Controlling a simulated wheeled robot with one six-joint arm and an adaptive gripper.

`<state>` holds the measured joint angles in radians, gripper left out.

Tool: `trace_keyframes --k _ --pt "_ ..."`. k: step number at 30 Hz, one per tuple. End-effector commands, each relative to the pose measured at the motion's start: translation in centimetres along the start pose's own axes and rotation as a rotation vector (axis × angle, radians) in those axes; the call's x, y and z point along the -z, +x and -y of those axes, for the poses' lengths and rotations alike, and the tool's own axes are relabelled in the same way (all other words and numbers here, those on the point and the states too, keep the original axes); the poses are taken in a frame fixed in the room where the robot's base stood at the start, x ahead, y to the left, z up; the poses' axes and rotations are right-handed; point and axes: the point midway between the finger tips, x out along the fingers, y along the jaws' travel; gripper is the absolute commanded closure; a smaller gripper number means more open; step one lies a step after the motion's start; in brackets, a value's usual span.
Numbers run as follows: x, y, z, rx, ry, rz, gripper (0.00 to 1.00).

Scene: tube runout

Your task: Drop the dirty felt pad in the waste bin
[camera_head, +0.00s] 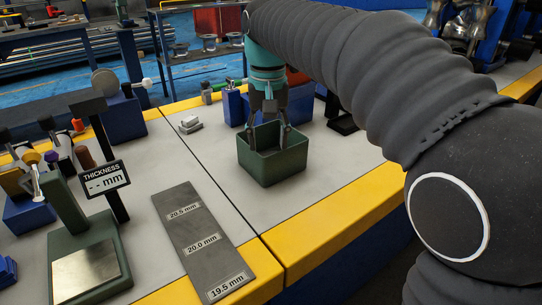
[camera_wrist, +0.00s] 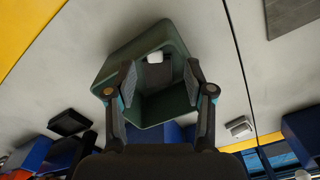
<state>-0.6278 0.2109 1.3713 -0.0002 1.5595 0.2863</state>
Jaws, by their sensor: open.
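The waste bin is a dark green open box (camera_head: 272,173) on the right bench; it also shows in the wrist view (camera_wrist: 112,70). My gripper (camera_head: 270,118) points down over the bin, its fingertips at about the opening. In the wrist view my gripper (camera_wrist: 160,75) has its two fingers apart with nothing held between them. A dark grey square piece (camera_wrist: 155,75) and a small whitish piece (camera_wrist: 155,57) show inside the bin between the fingers. I cannot tell for sure which is the dirty felt pad. The bin's inside is hidden in the head view.
A grey plate with thickness labels (camera_head: 203,240) and a green thickness gauge (camera_head: 88,250) stand on the left bench. Blue holders (camera_head: 232,107) stand behind the bin. Bench in front of the bin is clear.

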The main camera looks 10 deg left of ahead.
Motion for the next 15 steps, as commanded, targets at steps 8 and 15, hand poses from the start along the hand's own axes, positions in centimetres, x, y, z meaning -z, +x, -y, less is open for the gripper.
trace_keyframes --k 8,15 --pt "0.1 -2.3 0.0 0.001 0.0 -0.002 0.47" --pt "0.1 -6.9 0.0 0.001 0.0 -0.003 0.47"
